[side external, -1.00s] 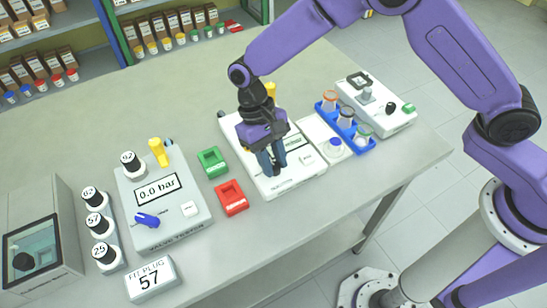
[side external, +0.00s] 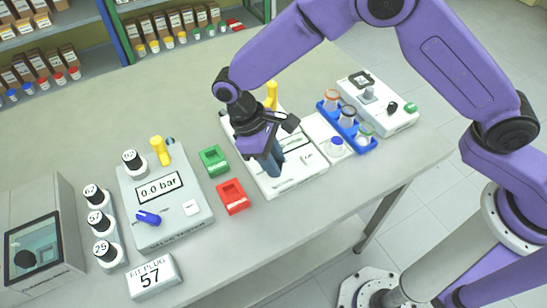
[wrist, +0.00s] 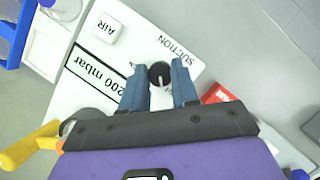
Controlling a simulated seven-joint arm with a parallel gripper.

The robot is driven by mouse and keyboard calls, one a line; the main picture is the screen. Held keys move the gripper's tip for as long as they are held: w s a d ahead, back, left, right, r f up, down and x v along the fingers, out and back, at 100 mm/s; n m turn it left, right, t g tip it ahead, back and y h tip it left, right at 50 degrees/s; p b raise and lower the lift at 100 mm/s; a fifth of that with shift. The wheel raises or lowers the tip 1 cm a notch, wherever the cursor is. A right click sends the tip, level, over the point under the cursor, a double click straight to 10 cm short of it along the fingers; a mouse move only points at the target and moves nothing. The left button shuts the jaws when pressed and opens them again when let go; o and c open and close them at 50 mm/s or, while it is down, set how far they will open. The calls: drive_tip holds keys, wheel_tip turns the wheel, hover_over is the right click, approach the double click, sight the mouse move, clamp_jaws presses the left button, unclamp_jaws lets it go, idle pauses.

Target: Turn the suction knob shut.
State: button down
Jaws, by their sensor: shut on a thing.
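The suction knob (wrist: 160,74) is a small dark round knob beside the printed word SUCTION on a white device (side external: 308,173). In the wrist view, it sits between my two blue fingertips. My gripper (side external: 270,167) points down over the device and is shut on the knob. In the side external view, the fingers hide the knob. The device's display (wrist: 95,76), partly cut off, reads 200 mbar in the wrist view. A white AIR button (wrist: 109,29) is near it.
A yellow handle (side external: 271,95) rises at the device's back. Red (side external: 233,197) and green (side external: 213,160) holders stand left of it, and a blue rack (side external: 346,127) with vials stands right. A second device reading 0.0 bar (side external: 165,205) is farther left.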

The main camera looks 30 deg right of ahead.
drive_tip(key=shift+w, duration=0.1)
idle(0.3)
drive_tip(key=c, duration=0.9)
unclamp_jaws()
drive_tip(key=shift+o, duration=0.2)
drive_tip(key=v, duration=1.7)
drive_tip(key=shift+r, duration=0.25)
drive_tip(key=shift+a, duration=0.1)
drive_tip(key=s+d+n+t+y, duration=0.1)
drive_tip(key=s+d, duration=1.1)
drive_tip(key=d, duration=0.4)
drive_tip(key=s+d+f+n+t+y, duration=0.1)
drive_tip(key=s+d+n+t+y, duration=0.1)
drive_tip(key=s+d, duration=1.1)
drive_tip(key=d, duration=0.3)
drive_tip(key=shift+f+n+y, duration=0.3)
drive_tip(key=shift+f, duration=0.05)
